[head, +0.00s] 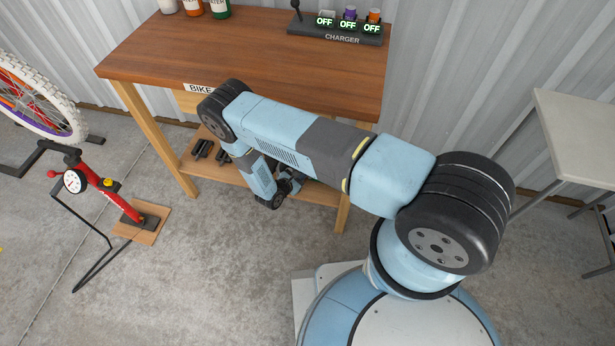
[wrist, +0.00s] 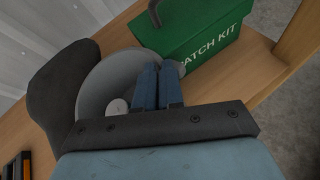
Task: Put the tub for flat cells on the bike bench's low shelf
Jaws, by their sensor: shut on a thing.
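A grey round tub (wrist: 100,83) shows in the wrist view, its mouth facing the camera. My gripper (wrist: 168,72) is shut on its wall, with the blue fingers at the rim nearest the green box. A pale round disc (wrist: 118,107) shows inside the tub. The tub is over the wooden low shelf (wrist: 122,25) of the bike bench; I cannot tell whether it touches the shelf. In the head view my arm reaches down at the front of the bench's low shelf (head: 318,193). There the tub is hidden and my gripper (head: 287,187) is partly hidden.
A green patch kit box (wrist: 205,35) stands close beside the tub. A dark rounded object (wrist: 58,88) is on its other side. Black pedals (head: 203,149) lie at the shelf's left. A bench leg (head: 342,212) is right of my gripper. A red pump (head: 112,190) stands left.

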